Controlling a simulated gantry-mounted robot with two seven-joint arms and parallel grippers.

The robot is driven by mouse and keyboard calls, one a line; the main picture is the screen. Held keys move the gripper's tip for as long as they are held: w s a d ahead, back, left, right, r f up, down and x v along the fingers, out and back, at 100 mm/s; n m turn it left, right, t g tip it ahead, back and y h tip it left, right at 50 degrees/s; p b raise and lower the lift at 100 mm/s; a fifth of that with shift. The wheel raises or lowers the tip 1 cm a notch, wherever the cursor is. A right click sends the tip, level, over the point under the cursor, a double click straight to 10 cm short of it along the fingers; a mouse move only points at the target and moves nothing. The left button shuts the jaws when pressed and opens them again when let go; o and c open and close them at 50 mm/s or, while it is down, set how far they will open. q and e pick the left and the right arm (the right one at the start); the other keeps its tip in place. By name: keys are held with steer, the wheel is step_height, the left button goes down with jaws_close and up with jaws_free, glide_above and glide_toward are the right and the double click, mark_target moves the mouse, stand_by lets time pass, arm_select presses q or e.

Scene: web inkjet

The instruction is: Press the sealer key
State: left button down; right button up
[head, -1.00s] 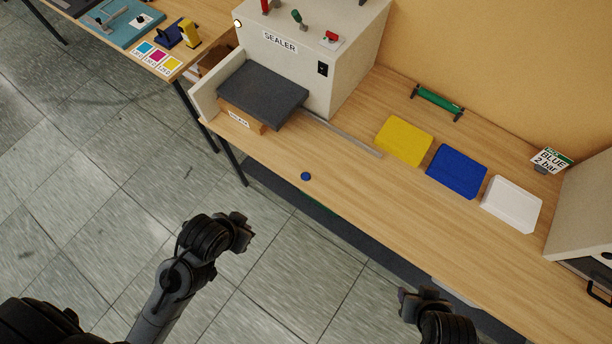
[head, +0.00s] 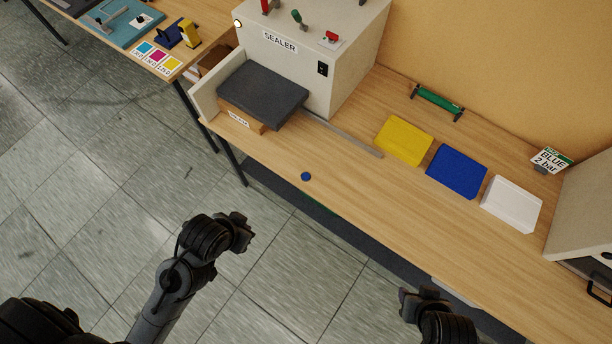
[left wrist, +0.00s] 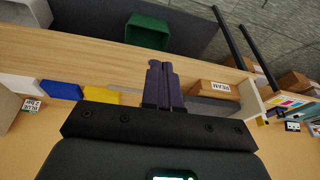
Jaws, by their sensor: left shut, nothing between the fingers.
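The beige sealer cabinet (head: 280,60), labelled SEALER, stands at the back of the bench in the head view. A black rocker switch (head: 322,69) is on its front, and a red key or lever on a white plate (head: 332,37) is on its top; I cannot tell which one is the sealer key. My left gripper (head: 244,232) is in front of the bench, well apart from the sealer. Its fingers show together and empty in the left wrist view (left wrist: 161,68). My right gripper (head: 422,295) is low at the right, near the bench's front edge; its fingers are unclear.
A dark grey slab (head: 262,95) lies over a labelled brown box (head: 243,119) beside the sealer. A blue disc (head: 306,176) is near the front edge. Yellow (head: 404,141), blue (head: 457,171) and white (head: 511,203) pads lie to the right. A green bin (left wrist: 148,30) shows in the left wrist view.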

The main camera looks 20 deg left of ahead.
arm_select(q)
steer(key=w+d+f+m+t+h+b, duration=0.1)
steer(key=w+d+f+m+h+b, duration=0.2)
steer(key=f, duration=0.5)
steer(key=w+d+f+m, duration=0.2)
steer(key=w+f+m, duration=0.3)
steer(key=f, duration=0.3)
steer(key=w+d+f+m+t+h+b, duration=0.1)
steer(key=w+d+f+m+h+b, duration=0.25)
steer(key=f, duration=0.55)
steer(key=w+a+f+m+b, duration=0.1)
steer(key=w+a+f+m, duration=0.15)
steer(key=w, duration=0.75)
steer(key=w+a+r+t+y+b, duration=0.1)
steer(key=w+a+r+b, duration=0.1)
steer(key=w+r, duration=0.5)
steer(key=w, duration=0.3)
steer(key=shift+w+a+m+t, duration=0.15)
steer(key=shift+a+m+t, duration=0.1)
steer(key=shift+m+t, duration=0.05)
steer(key=shift+f, duration=0.15)
